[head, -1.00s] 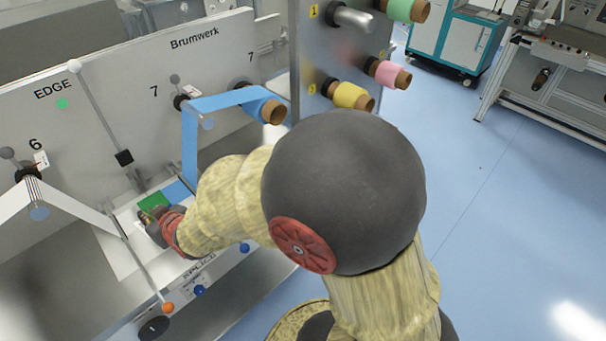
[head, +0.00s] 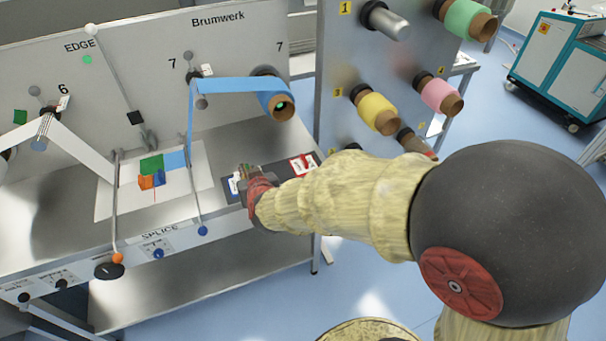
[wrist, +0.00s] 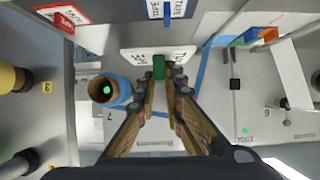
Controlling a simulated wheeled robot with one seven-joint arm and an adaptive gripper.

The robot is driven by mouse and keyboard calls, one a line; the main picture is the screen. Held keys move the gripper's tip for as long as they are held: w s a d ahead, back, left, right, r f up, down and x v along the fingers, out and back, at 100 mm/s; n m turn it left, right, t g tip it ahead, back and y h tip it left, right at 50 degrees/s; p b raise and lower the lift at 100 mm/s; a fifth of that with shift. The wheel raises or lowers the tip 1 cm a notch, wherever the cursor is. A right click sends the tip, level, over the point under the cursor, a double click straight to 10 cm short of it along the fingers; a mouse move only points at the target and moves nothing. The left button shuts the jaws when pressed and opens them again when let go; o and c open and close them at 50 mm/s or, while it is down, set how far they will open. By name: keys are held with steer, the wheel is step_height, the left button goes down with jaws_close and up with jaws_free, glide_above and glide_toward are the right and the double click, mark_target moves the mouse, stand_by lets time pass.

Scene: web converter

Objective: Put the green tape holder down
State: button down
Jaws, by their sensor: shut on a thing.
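My gripper (wrist: 158,82) is shut on the green tape holder (wrist: 158,66), a small green block between its fingertips in the wrist view. In that view it overlaps a white card (wrist: 135,55) with black text; I cannot tell whether it touches the card. In the head view my gripper (head: 247,178) is over the dark mat (head: 285,180) at the right of the splice table, and its fingers mostly hide the holder.
A red-edged card (head: 304,165) and a blue-edged card (head: 235,183) flank my gripper. A blue holder (wrist: 166,17) shows by the blue card. Orange (head: 145,182) and blue blocks lie left on the white sheet. Blue web and its roll (head: 272,98) hang behind.

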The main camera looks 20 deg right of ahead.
steer(key=shift+s+d, duration=0.15)
steer(key=shift+d, duration=0.55)
steer(key=w+d+f+b, duration=0.2)
steer(key=w+f, duration=0.1)
steer(key=w+d+f+b, duration=0.2)
steer(key=w+d, duration=0.1)
steer(key=w+d+f+b, duration=0.2)
steer(key=w+f, duration=0.1)
steer(key=shift+w+d+f, duration=0.25)
steer(key=shift+w+f, duration=0.05)
steer(key=shift+w, duration=0.1)
steer(key=shift+w+d+f, duration=0.3)
steer(key=shift+w+f, duration=0.1)
steer(key=shift+f, duration=0.1)
steer(key=shift+w+d+f+b, duration=0.1)
steer(key=shift+f+b, duration=0.25)
steer(key=shift+f, duration=0.55)
steer(key=shift+w+d+f+b, duration=0.1)
steer(key=shift+f+b, duration=0.2)
steer(key=shift+f, duration=0.55)
steer(key=shift+f, duration=0.2)
steer(key=c, duration=1.9)
jaws_free()
